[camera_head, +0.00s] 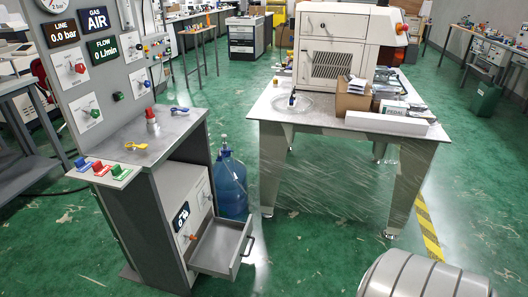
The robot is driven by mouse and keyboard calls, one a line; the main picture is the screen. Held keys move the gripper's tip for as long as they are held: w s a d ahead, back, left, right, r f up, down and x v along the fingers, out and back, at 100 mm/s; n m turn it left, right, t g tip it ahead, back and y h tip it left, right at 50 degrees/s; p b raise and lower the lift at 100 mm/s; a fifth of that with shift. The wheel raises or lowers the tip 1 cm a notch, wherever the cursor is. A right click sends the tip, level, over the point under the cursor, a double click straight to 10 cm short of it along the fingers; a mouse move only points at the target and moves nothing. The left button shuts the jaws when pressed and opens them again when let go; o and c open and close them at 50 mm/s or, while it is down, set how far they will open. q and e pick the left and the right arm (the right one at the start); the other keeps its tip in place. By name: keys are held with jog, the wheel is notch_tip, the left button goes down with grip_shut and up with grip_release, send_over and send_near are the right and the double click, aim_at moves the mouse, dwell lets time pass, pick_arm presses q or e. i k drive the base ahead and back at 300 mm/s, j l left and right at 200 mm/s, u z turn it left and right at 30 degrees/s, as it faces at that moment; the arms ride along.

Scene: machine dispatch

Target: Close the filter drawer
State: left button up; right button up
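The filter drawer (215,249) is a grey, shallow open-topped drawer low on the console (138,222) at the left. It is pulled out toward the lower right, and its inside looks empty. A dark bar handle (249,246) is on its front face. The cabinet front above it carries a dark display (181,216) and an orange knob. Neither of my grippers is in view, so nothing of mine is seen touching the drawer.
A blue water bottle (231,186) stands on the floor behind the drawer. A table (315,124) with a white machine (340,50) and boxes stands right of it.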

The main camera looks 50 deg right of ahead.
aim_at(219, 252)
jog(key=z, duration=1.35)
